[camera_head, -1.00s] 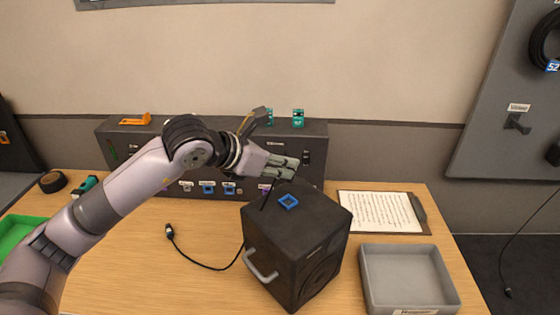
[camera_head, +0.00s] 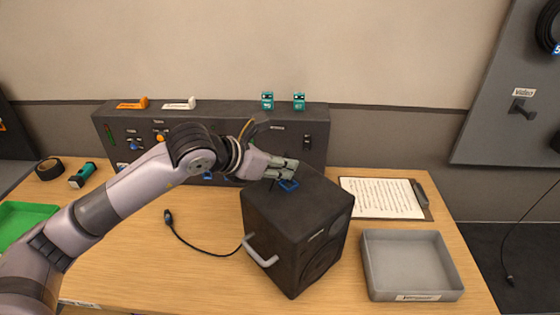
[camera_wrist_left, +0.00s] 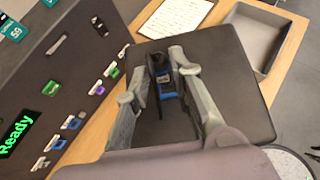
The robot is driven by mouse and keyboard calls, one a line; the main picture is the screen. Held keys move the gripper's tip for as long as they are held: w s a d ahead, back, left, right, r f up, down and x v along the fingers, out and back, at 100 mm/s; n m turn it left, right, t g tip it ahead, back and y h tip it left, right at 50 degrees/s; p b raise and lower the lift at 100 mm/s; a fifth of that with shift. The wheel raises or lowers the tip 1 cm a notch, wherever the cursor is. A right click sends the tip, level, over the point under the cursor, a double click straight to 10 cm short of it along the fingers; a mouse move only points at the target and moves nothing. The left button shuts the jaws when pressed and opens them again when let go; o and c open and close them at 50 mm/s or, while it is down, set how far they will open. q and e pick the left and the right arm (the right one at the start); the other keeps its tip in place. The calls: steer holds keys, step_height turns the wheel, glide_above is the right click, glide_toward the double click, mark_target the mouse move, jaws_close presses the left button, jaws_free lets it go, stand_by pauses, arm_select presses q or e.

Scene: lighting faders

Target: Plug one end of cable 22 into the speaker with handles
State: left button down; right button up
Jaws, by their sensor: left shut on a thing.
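The speaker with handles (camera_head: 290,240) is a black box standing on the table, with a grey handle (camera_head: 260,252) on its side. A blue square frame (camera_head: 289,185) sits on its top. My left gripper (camera_head: 285,168) is just above that top, shut on a black plug (camera_wrist_left: 164,80) at the blue frame, seen between the fingers in the left wrist view. I cannot tell whether the plug is seated. A black cable (camera_head: 195,247) lies left of the speaker, its loose end plug (camera_head: 168,217) on the table. No cable number is readable. My right gripper is out of view.
A dark panel (camera_head: 310,165) with coloured sockets stands behind the speaker. A grey tray (camera_head: 410,265) and a clipboard (camera_head: 385,198) are on the right. A green tray (camera_head: 25,222), a tape roll (camera_head: 49,169) and a teal tool (camera_head: 83,176) are on the left.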

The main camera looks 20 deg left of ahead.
arm_select(q)
steer(key=shift+s, duration=0.15)
stand_by(0.9)
steer(key=shift+f+b, duration=0.35)
steer(key=shift+b, duration=0.5)
steer(key=shift+f+b, duration=0.55)
steer(key=shift+b, duration=0.35)
stand_by(0.4)
stand_by(0.6)
steer(key=c, duration=1.3)
jaws_free()
